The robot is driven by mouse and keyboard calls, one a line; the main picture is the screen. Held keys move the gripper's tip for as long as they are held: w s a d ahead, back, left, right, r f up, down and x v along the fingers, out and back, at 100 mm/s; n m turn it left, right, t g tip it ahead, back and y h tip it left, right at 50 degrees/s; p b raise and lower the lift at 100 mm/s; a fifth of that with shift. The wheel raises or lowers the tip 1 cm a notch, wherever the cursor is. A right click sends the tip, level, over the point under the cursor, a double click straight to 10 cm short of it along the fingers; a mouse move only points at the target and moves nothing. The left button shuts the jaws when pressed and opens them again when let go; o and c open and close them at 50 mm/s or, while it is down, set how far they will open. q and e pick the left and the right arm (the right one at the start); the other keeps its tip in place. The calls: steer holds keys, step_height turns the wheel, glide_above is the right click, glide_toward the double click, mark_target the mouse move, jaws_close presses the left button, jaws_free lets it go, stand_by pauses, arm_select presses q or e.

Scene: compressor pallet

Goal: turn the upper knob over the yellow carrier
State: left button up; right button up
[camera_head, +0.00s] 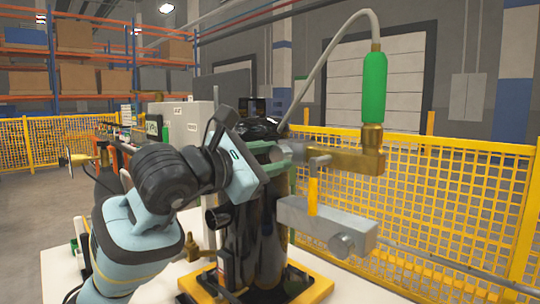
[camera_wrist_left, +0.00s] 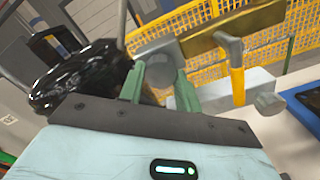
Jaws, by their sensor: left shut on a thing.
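The upper knob is a grey round knob (camera_head: 291,152) at the left end of a brass valve body (camera_head: 345,160), high over the yellow carrier (camera_head: 318,289). My left gripper (camera_head: 279,152) reaches it from the left and is shut on it. In the left wrist view the two green fingers of the gripper (camera_wrist_left: 160,74) stand on either side of the grey knob (camera_wrist_left: 158,55). The brass body (camera_wrist_left: 230,30) continues to the right behind it. The exact finger contact is partly hidden in the head view. My right gripper is not in view.
A green sleeve (camera_head: 374,88) with a pale hose rises from the brass valve. A yellow-handled lever (camera_head: 313,190) hangs close below, over a grey block (camera_head: 315,220) with a lower knob (camera_head: 346,246). Black cylinders (camera_head: 262,240) stand on the carrier. Yellow fencing (camera_head: 460,200) runs behind.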

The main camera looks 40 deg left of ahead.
arm_select(q)
steer(key=n+p, duration=0.1)
steer(key=n, duration=0.3)
steer(key=shift+n, duration=0.4)
stand_by(0.4)
steer(key=o, duration=1)
steer(key=shift+c, duration=0.2)
steer(key=shift+s, duration=0.15)
steer(key=s, duration=0.7)
steer(key=shift+s+a, duration=0.25)
